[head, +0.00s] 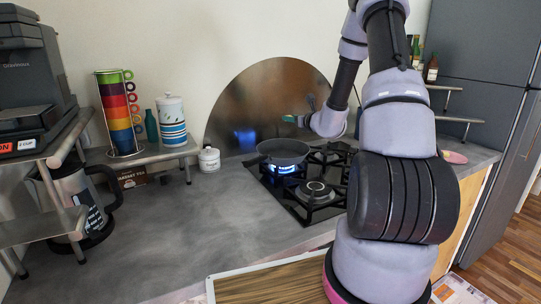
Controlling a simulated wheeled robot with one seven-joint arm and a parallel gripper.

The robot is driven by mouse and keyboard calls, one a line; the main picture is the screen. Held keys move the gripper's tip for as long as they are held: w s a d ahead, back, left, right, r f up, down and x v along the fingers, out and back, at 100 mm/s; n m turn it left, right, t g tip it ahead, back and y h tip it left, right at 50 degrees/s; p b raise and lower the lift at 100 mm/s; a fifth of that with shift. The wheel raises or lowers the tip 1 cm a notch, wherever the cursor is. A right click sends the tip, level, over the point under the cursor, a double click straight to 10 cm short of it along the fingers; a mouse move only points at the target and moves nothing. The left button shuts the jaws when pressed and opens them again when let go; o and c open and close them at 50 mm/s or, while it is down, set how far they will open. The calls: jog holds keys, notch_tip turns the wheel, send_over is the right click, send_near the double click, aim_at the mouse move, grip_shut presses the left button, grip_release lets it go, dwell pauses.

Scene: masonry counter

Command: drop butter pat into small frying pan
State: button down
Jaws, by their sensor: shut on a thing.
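The small frying pan (283,152) is dark and sits on a back burner of the stove, with a blue flame (284,169) under it. My gripper (289,119) is above the pan, with a clear gap between them, and its tip shows a small teal-green patch. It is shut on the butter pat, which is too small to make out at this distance. The inside of the pan looks dark and empty from here.
The black gas stove (316,194) has an unlit front burner. A round metal splash plate (262,98) stands behind the pan. A white jar (209,159) is left of it. Stacked coloured cups (118,117) stand on a shelf. The grey counter (205,220) is clear.

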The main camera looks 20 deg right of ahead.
jog(key=shift+w+f, duration=0.1)
jog(key=shift+f, duration=2.8)
jog(key=shift+c, duration=1.8)
grip_release()
jog(key=v, duration=1.1)
jog(key=shift+w, duration=0.1)
